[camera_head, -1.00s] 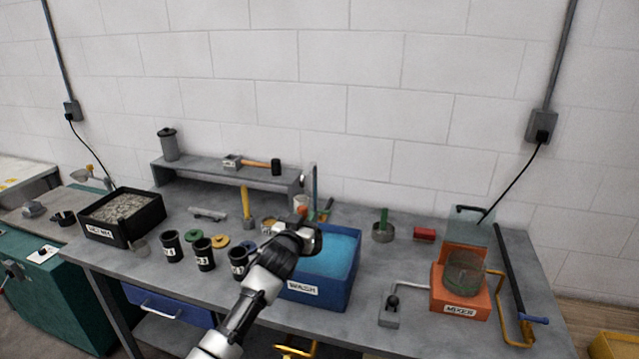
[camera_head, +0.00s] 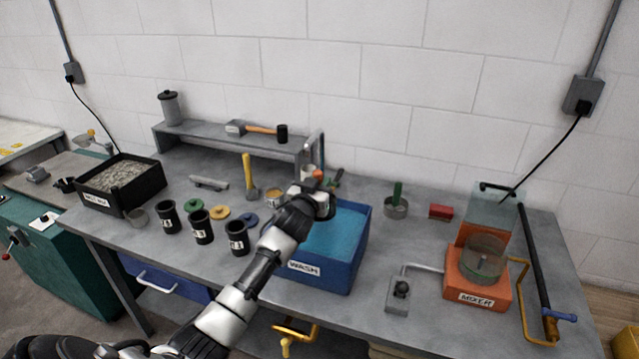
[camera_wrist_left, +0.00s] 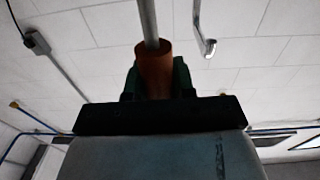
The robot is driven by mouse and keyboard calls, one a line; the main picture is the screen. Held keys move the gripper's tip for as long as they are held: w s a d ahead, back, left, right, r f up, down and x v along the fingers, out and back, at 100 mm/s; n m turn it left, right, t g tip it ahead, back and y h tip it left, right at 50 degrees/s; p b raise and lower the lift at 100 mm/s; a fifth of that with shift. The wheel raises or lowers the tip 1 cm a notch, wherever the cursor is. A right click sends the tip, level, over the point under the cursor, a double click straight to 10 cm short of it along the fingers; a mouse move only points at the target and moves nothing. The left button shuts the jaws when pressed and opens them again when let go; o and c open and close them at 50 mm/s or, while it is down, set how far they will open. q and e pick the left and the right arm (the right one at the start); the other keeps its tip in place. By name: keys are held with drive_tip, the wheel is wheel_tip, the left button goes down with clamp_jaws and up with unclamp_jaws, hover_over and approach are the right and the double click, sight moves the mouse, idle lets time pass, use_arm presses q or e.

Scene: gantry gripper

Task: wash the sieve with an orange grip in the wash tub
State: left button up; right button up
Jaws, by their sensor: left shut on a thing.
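The wash tub (camera_head: 345,238) is a blue open box with blue water and a WASH label, at the centre of the bench. My left gripper (camera_head: 322,198) shows over its back left part in the head view. In the left wrist view the gripper (camera_wrist_left: 155,85) is shut on the orange grip (camera_wrist_left: 155,68) of the sieve, with a grey rod running up from the grip. The sieve's bowl is not distinguishable in either view, so I cannot tell whether it touches the water. My right gripper is not in view.
Black cups (camera_head: 202,226) and coloured discs (camera_head: 219,212) stand left of the tub, with a gravel bin (camera_head: 100,203) beyond. Right of it are a green-handled round pan (camera_head: 396,208), a red block (camera_head: 440,211) and an orange mixer (camera_head: 470,292). A shelf (camera_head: 230,142) stands behind.

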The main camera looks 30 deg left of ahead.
use_arm(q)
wheel_tip(320, 180, down, 2)
drive_tip(key=shift+s+b, duration=0.15)
drive_tip(key=shift+b, duration=0.6)
drive_tip(key=shift+s+f+b, duration=0.1)
drive_tip(key=shift+f+b, duration=0.5)
drive_tip(key=shift+f, duration=0.2)
drive_tip(key=shift+f+b, duration=0.65)
drive_tip(key=shift+f, duration=0.2)
drive_tip(key=shift+s+d+f+b, duration=0.1)
drive_tip(key=shift+s+f+b, duration=0.05)
drive_tip(key=shift+f+b, duration=0.15)
drive_tip(key=f+b, duration=0.2)
drive_tip(key=f, duration=0.1)
drive_tip(key=f+b, duration=0.1)
drive_tip(key=shift+s+d+f, duration=0.1)
drive_tip(key=shift+s+f, duration=0.05)
drive_tip(key=shift+s, duration=0.1)
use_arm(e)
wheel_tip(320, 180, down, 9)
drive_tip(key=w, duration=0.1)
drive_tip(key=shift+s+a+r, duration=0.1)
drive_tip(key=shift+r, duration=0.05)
use_arm(q)
drive_tip(key=shift+r, duration=0.2)
